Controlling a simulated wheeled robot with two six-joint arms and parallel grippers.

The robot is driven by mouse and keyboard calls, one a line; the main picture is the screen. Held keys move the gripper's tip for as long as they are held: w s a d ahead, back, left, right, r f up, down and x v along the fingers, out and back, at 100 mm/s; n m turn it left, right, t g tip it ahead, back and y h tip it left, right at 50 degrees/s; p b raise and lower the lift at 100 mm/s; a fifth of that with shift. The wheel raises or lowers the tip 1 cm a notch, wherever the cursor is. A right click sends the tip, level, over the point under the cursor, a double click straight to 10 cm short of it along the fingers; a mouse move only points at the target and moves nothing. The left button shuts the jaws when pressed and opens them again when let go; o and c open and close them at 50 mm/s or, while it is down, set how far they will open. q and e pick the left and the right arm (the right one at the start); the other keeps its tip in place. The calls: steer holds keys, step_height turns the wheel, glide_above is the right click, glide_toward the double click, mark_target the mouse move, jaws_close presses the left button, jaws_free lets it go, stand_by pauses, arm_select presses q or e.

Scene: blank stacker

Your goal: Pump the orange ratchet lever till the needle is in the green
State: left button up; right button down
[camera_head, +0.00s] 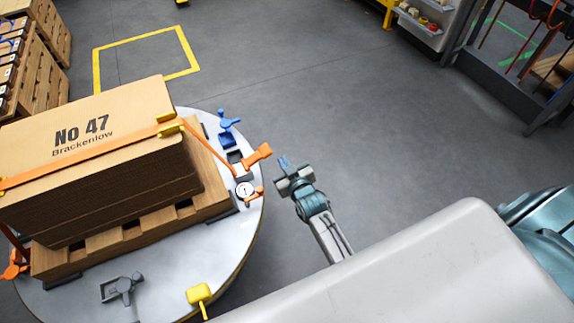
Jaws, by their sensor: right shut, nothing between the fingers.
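The orange ratchet lever (257,156) stands near the right edge of the round grey table, at the end of an orange strap (85,165). A small round white gauge (244,189) sits just below it. Its dark needle is too small for me to read against any green zone. My right gripper (284,161) is shut and empty, a little to the right of the lever and apart from it in the picture. My left gripper is not in view.
The strap crosses a stack of brown cardboard blanks (130,190) on a wooden pallet (130,232). The round table (240,245) also carries blue (227,121), yellow (199,293) and grey (123,286) handled fittings. Open floor (320,90) lies beyond the gripper.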

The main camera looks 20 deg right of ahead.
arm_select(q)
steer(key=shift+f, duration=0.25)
arm_select(e)
steer(key=shift+v, duration=0.95)
stand_by(1.3)
